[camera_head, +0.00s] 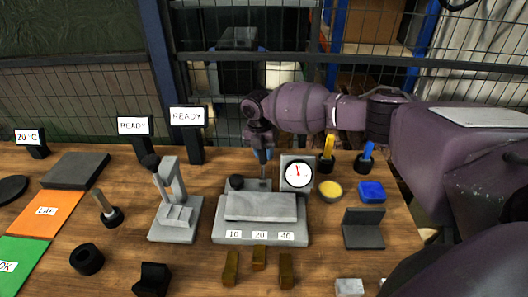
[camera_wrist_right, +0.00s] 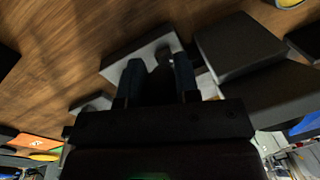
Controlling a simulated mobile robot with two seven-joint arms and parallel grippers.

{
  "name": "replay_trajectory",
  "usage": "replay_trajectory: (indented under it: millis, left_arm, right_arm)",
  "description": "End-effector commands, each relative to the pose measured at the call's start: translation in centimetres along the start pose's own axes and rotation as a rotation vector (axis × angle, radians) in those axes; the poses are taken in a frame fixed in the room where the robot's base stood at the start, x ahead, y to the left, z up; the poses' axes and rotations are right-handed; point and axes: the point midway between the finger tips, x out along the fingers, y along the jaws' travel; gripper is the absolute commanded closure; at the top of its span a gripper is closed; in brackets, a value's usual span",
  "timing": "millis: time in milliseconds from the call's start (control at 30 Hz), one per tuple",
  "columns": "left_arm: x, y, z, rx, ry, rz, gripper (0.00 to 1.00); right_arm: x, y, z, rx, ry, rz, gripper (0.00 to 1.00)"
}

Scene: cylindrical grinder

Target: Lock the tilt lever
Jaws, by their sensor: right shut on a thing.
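The grey device (camera_head: 262,206) with plates marked 10, 20 and 40 stands mid-table in the head view, with a round dial (camera_head: 298,174) at its back right and a black knob (camera_head: 236,182) at its back left. My right gripper (camera_head: 263,167) points down behind its grey block. In the right wrist view my gripper (camera_wrist_right: 160,76) has its two fingers around a small dark piece (camera_wrist_right: 165,54), which seems to be the tilt lever. The fingers and device hide most of it, so its angle cannot be told. My left gripper is out of view.
A grey stand (camera_head: 172,212) is to the left. Several brass blocks (camera_head: 259,258) lie in front. A yellow dish (camera_head: 331,190), a blue block (camera_head: 371,191) and a dark angled block (camera_head: 363,228) are to the right. A wire fence (camera_head: 250,75) runs behind the table.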

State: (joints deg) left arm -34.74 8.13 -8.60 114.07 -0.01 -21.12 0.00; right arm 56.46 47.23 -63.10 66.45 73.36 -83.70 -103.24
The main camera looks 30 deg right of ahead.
Motion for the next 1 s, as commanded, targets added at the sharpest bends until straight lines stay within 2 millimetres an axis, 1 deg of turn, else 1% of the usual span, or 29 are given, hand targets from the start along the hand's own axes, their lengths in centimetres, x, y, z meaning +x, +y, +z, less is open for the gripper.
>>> replay_trajectory:
  millis: [133, 267, 367, 600, 700, 833, 1000]
  left_arm:
    - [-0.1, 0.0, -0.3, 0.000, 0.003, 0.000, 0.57]
    - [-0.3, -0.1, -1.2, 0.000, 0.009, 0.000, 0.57]
    - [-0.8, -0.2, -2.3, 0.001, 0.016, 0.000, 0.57]
    - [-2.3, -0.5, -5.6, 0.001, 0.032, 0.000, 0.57]
    - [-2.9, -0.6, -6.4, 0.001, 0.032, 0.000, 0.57]
    - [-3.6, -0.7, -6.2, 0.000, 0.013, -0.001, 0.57]
    - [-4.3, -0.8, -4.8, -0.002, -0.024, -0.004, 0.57]
  right_arm:
    - [-0.1, -0.1, -0.1, 0.001, -0.006, 0.001, 1.00]
    - [-0.4, -0.2, -0.3, 0.004, -0.028, 0.007, 1.00]
    - [-0.7, -0.3, -0.6, 0.006, -0.058, 0.016, 1.00]
    - [-1.1, -0.7, -1.7, 0.019, -0.173, 0.049, 1.00]
    - [-1.1, -0.9, -2.3, 0.026, -0.229, 0.065, 1.00]
    - [-1.2, -1.1, -3.0, 0.034, -0.305, 0.089, 1.00]
    - [-1.1, -1.3, -3.9, 0.048, -0.402, 0.118, 1.00]
